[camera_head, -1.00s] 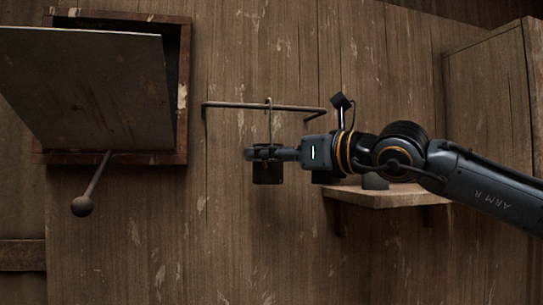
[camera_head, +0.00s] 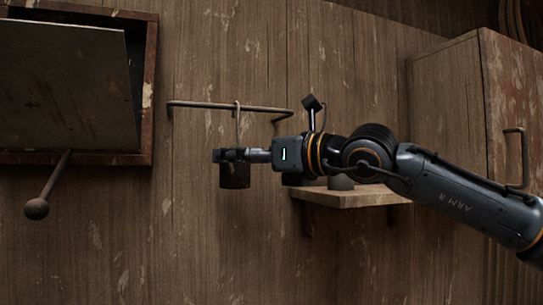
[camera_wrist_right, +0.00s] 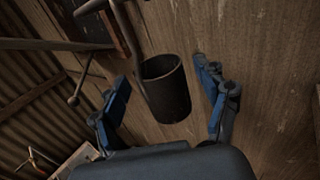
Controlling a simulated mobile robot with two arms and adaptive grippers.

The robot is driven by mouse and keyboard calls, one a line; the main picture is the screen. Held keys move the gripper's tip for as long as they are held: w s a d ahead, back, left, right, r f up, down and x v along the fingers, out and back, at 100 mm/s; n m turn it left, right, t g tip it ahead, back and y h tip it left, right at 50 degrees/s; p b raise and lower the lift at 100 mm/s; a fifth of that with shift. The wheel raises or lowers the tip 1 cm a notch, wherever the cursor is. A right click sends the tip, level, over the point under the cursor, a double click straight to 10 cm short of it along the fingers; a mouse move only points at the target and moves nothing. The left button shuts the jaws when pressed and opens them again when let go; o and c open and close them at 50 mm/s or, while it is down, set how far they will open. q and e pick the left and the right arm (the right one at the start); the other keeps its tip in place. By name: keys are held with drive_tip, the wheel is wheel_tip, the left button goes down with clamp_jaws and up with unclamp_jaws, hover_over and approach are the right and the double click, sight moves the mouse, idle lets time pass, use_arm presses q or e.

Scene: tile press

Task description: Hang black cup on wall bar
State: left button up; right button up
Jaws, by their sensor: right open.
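The black cup (camera_head: 235,176) hangs below the wall bar (camera_head: 215,105) by a long handle hooked over the bar (camera_head: 237,125). In the right wrist view the cup (camera_wrist_right: 168,92) shows its open rim, with the handle rising at its left. My right gripper (camera_head: 232,155) is at the cup's upper part. In the right wrist view its blue-padded fingers (camera_wrist_right: 165,95) are spread apart, with the cup between or just beyond them and visible gaps on both sides. My left gripper is not in view.
A wooden shelf (camera_head: 350,196) with a grey cylinder (camera_head: 341,182) on it is below my right wrist. A cabinet (camera_head: 445,95) stands at the right. A hinged panel (camera_head: 65,85) and a ball-ended lever (camera_head: 37,208) are at the left. The wall below the cup is clear.

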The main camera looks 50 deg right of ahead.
drive_tip(key=s+d, duration=0.1)
drive_tip(key=s, duration=1)
drive_tip(key=shift+d, duration=0.2)
